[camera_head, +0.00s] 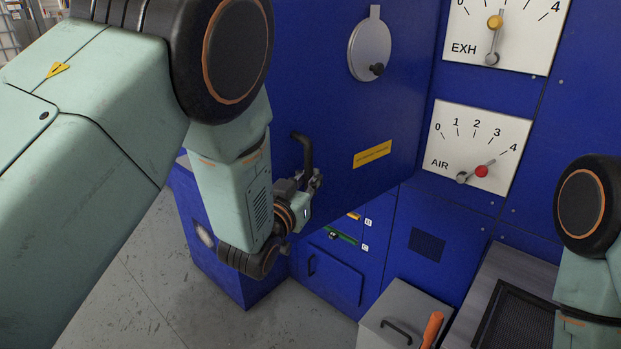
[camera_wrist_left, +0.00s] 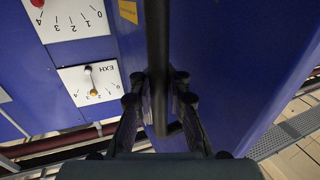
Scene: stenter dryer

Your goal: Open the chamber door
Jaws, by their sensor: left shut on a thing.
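The blue chamber door (camera_head: 335,105) has a round metal disc with a black knob and a yellow label. It stands at an angle to the gauge panel, with its lower edge out over the cabinet below. The black bar handle (camera_head: 307,152) is near the door's left side. My left gripper (camera_head: 312,181) is shut on the handle's lower part. In the left wrist view the handle (camera_wrist_left: 157,45) runs between the two fingers (camera_wrist_left: 160,100). The fingers hide part of the handle. My right gripper is out of view; only part of that arm shows at the right edge.
The EXH gauge (camera_head: 502,32) and AIR gauge (camera_head: 476,150) are on the blue panel at right. Below are a grey box (camera_head: 405,318) with a black handle, an orange-handled thing (camera_head: 432,330) and a dark mesh tray (camera_head: 515,325). Grey floor (camera_head: 150,270) is clear at lower left.

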